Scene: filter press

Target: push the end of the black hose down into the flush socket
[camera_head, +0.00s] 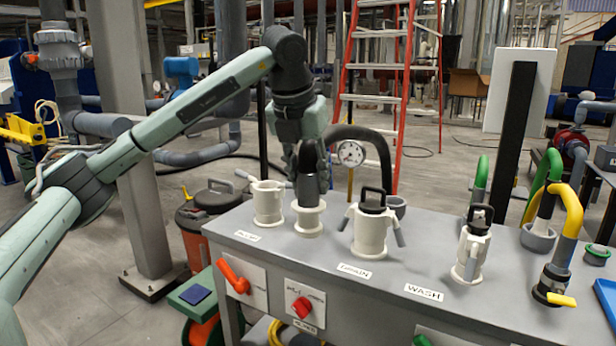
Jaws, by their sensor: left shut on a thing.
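My left gripper (309,163) is shut on the end of the black hose (357,132), which arches over from the right. The dark hose end (307,190) points straight down. It stands over a white flanged fitting (308,221) on the grey bench; I cannot tell how deep it sits. Just left of it is an uncapped white socket (268,205) with its lever arms spread, behind a label (247,236) too small to read surely. I cannot tell which of these two is the flush socket. My right gripper is not in view.
White sockets with black caps stand at DRAIN (369,233) and WASH (468,257). A round gauge (351,153) is behind the hose. Green (548,174) and yellow (572,215) hoses are at the right. The front of the grey bench top (330,255) is mostly clear.

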